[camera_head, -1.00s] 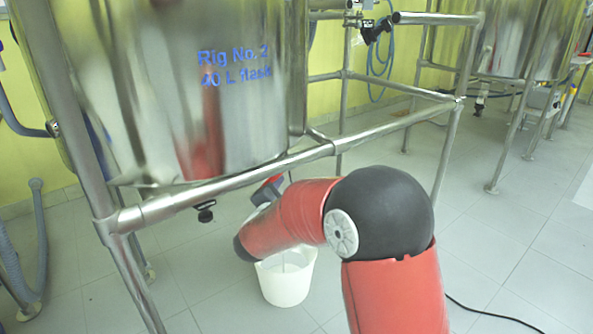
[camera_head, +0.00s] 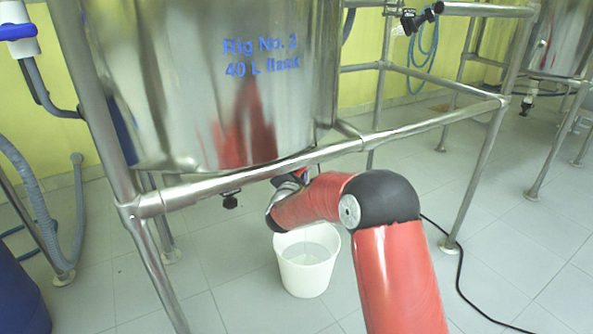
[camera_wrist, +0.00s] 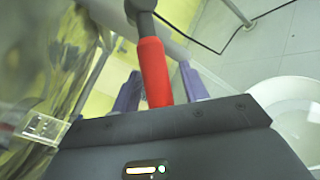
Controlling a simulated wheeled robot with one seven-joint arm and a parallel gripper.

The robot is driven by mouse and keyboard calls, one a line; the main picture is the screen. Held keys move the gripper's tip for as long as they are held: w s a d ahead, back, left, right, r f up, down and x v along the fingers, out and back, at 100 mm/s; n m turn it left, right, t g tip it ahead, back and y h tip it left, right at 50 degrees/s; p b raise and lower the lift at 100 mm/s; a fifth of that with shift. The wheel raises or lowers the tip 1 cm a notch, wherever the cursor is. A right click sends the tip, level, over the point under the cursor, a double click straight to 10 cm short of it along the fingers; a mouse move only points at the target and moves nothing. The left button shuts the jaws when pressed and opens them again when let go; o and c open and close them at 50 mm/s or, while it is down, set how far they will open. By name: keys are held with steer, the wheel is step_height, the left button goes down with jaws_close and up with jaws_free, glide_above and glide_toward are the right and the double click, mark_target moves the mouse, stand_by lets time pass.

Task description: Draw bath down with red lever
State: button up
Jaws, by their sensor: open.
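The red lever (camera_wrist: 153,72) stands in the wrist view, joined to a dark grey fitting at its upper end. My gripper (camera_wrist: 160,76) is open, with one purple finger on each side of the lever. I cannot tell whether either finger touches it. The steel bath (camera_head: 205,95), marked "Rig No. 2 40 L flask", hangs in its pipe frame in the head view. In that view my arm reaches under the front rail, and its end and the lever are mostly hidden. A white bucket (camera_head: 306,272) stands on the floor below; its contents are unclear.
The frame's front rail (camera_head: 300,162) crosses just above my arm. A small black valve knob (camera_head: 230,199) hangs under the bath. A grey hose (camera_head: 45,215) and a blue drum (camera_head: 20,300) stand at left.

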jaws_close()
steer(key=shift+r, duration=0.1)
steer(key=shift+s+a+r+m+g+b, duration=0.25)
steer(key=shift+r+m+g+b, duration=0.15)
steer(key=shift+m+g, duration=0.15)
steer(key=shift+s+a+r+m+g+b, duration=0.1)
steer(key=shift+a+r+m+g+b, duration=0.2)
steer(key=shift+r+m+g, duration=0.2)
steer(key=shift+d+f, duration=0.1)
jaws_free()
steer(key=b+v, duration=0.1)
steer(key=v, duration=0.6)
steer(key=shift+s, duration=0.4)
